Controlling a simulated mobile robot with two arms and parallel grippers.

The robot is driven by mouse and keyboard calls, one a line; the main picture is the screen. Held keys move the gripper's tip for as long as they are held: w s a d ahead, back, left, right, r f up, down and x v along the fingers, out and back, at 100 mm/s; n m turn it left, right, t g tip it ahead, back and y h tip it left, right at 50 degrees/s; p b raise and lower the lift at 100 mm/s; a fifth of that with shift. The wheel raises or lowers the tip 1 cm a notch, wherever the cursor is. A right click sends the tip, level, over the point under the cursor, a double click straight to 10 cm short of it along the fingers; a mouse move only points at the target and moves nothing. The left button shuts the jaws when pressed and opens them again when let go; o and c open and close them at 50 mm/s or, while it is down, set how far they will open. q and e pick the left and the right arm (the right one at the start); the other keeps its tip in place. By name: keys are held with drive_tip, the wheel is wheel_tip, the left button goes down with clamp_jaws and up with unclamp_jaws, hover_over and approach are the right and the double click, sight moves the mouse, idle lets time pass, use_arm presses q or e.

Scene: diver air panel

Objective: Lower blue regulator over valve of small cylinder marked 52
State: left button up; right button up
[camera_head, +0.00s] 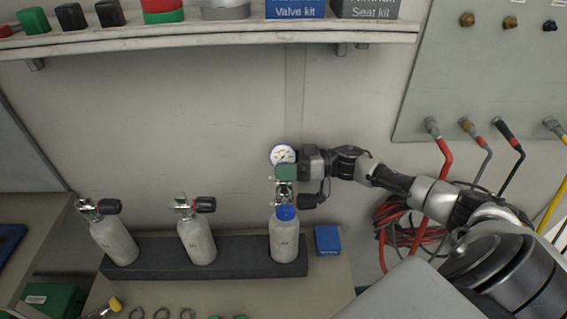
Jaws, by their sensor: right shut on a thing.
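Three small grey cylinders stand in a dark rack (150,258): left (115,243), middle (198,240) and right (285,243). Each has a valve with a black knob. The cylinder markings are too small to read. My right gripper (303,165) is shut on a regulator at the right cylinder's valve. A white-faced gauge (283,155) and a green block (287,172) show beside the gripper. A round blue part (287,212) shows below, in front of that cylinder's top; it seems to belong to the regulator. Whether the regulator touches the valve cannot be told. My left gripper is out of view.
A blue box (327,240) sits right of the rack. A shelf (210,36) with kits runs above. A panel (490,80) with hoses is at the right; red hose coils (395,222) hang behind my right arm. Rings and green items lie in front.

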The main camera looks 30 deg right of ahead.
drive_tip(key=shift+r+p, duration=0.1)
drive_tip(key=shift+p, duration=0.2)
drive_tip(key=shift+f+b, duration=0.35)
drive_tip(key=shift+f, duration=0.4)
idle(0.5)
idle(0.6)
drive_tip(key=shift+f, duration=0.4)
idle(0.6)
drive_tip(key=o, duration=1.3)
drive_tip(key=shift+f, duration=0.15)
drive_tip(key=b+v, duration=0.2)
drive_tip(key=v, duration=0.8)
drive_tip(key=shift+s+d+b, duration=0.2)
drive_tip(key=shift+d+b, duration=0.15)
